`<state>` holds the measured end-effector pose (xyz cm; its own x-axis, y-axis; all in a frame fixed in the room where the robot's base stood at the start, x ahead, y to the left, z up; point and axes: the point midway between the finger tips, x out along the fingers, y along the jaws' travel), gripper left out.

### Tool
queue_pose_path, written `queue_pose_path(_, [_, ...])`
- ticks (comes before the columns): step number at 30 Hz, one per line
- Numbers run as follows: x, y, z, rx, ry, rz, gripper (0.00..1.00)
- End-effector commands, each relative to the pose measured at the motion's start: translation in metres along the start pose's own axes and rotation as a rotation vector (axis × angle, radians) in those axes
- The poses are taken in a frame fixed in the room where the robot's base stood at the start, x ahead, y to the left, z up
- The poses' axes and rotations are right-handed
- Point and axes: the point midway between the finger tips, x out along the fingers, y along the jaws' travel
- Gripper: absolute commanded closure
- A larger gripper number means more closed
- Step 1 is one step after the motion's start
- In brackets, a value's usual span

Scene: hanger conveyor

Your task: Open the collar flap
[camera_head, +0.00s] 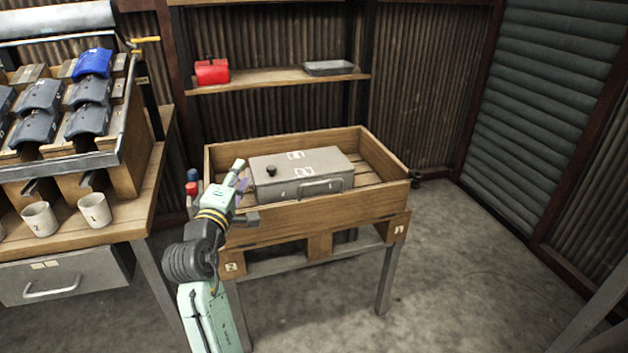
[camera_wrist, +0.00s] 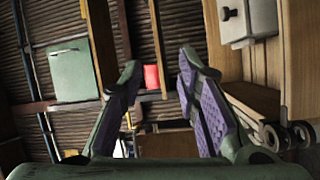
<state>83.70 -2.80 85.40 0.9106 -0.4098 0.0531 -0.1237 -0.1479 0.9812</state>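A wooden crate-like collar (camera_head: 330,211) sits on a pallet-topped stand in the head view. Its front board stands upright; I cannot tell which board is the flap. A grey metal box (camera_head: 325,163) with a black knob and front handle lies inside it. My gripper (camera_head: 241,176) is at the collar's front left corner, near the box's left end. In the wrist view my gripper (camera_wrist: 158,65) has its purple-padded fingers spread, with nothing between them. Part of the grey box (camera_wrist: 240,20) and a wooden board of the collar (camera_wrist: 255,97) show right of the fingers.
A workbench (camera_head: 160,190) with mugs and a rack of dark and blue pieces stands at left. A back shelf (camera_head: 275,79) holds a red box (camera_head: 212,72) and a grey tray (camera_head: 329,68). Red and blue knobs (camera_head: 191,187) show left of the collar.

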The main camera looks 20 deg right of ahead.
Motion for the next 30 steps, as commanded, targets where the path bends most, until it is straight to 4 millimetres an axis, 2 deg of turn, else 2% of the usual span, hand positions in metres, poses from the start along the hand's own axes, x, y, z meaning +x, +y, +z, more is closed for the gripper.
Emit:
queue_pose_path(1, [0.013,-0.015,0.04,-0.086,-0.106,-0.041,0.7])
queue_pose_path(3, [0.022,-0.03,0.085,-0.183,-0.221,-0.093,0.7])
queue_pose_path(6, [0.025,-0.045,0.127,-0.273,-0.328,-0.149,0.7])
queue_pose_path(7, [0.025,-0.047,0.135,-0.289,-0.346,-0.159,0.7])
queue_pose_path(9, [0.027,-0.05,0.146,-0.313,-0.374,-0.174,0.7])
queue_pose_path(14, [0.041,-0.052,0.156,-0.319,-0.385,-0.179,0.7])
queue_pose_path(24, [0.099,-0.058,0.178,-0.316,-0.379,-0.178,0.7])
queue_pose_path(30, [0.119,-0.061,0.186,-0.315,-0.378,-0.177,0.7])
